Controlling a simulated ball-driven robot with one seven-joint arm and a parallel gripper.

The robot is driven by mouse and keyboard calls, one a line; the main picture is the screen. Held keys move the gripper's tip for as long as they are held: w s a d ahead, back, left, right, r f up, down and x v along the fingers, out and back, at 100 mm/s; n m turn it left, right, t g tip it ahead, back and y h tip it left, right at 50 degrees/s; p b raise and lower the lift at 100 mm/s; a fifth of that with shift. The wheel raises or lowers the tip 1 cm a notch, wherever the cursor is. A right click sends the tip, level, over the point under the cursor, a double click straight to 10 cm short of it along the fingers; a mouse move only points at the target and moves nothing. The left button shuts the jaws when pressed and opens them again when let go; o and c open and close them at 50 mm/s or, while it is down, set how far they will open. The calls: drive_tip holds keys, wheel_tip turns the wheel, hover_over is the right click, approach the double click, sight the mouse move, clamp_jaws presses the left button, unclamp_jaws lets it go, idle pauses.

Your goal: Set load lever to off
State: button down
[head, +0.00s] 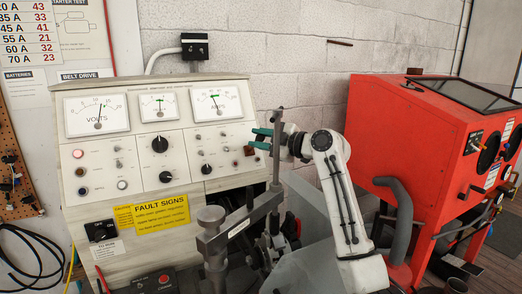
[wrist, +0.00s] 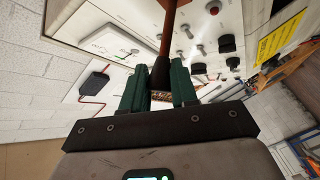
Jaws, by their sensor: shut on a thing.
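My gripper (head: 259,138), with green fingers, is at the right end of the white test panel (head: 215,178) in the head view. In the wrist view, the two green fingers of my gripper (wrist: 159,88) are shut on the dark handle of a lever with a reddish-brown shaft, which I take for the load lever (wrist: 168,30). The shaft runs up out of the picture in front of the panel. In the head view the lever is mostly hidden by my gripper and the upright bar; I cannot read an off mark by it.
An upright metal bar (head: 276,165) of a clamp stands very close to my gripper. Dials, knobs and switches cover the panel, with a yellow fault sign (head: 160,213) below. A red cabinet (head: 413,135) stands to the right. A black box (head: 194,46) sits above the panel.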

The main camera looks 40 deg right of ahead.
drive_tip(key=shift+w+d+r+g+p, duration=0.1)
drive_tip(key=shift+w+r+g+p, duration=0.15)
drive_tip(key=shift+r, duration=0.2)
drive_tip(key=shift+w+r+g+p, duration=0.15)
drive_tip(key=shift+r+g+p, duration=0.1)
drive_tip(key=shift+r, duration=0.2)
drive_tip(key=shift+w+r+m+g, duration=0.15)
drive_tip(key=shift+w+m+g, duration=0.15)
drive_tip(key=shift+m, duration=0.1)
drive_tip(key=shift+w+d+b, duration=0.15)
drive_tip(key=shift+w+b, duration=0.05)
drive_tip(key=shift+b, duration=0.15)
drive_tip(key=shift+w+r, duration=0.2)
drive_tip(key=shift+r, duration=0.05)
drive_tip(key=c, duration=0.9)
unclamp_jaws()
drive_tip(key=shift+d+f, duration=0.1)
drive_tip(key=shift+c, duration=0.2)
drive_tip(key=shift+f, duration=0.1)
